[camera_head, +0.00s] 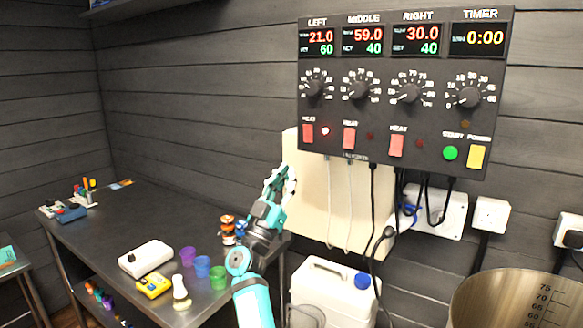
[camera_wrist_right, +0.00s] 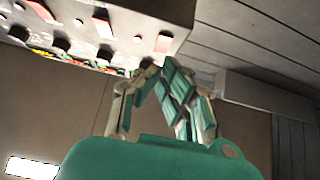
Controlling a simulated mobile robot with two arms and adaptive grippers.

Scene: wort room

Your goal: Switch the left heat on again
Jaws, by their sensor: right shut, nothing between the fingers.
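The dark control box (camera_head: 405,90) hangs on the wall. Its LEFT display (camera_head: 317,43) reads 21.0 over 60. The left heat switch (camera_head: 308,133) is a red rocker at the box's lower left. My left gripper is out of view.
The middle switch (camera_head: 349,138) and right switch (camera_head: 396,145) have dark lamps. A pale board (camera_head: 300,215) and hanging cables are below the box. A white canister (camera_head: 335,290) and a metal kettle (camera_head: 520,295) stand below. A dark table (camera_head: 120,225) with cups is at left.

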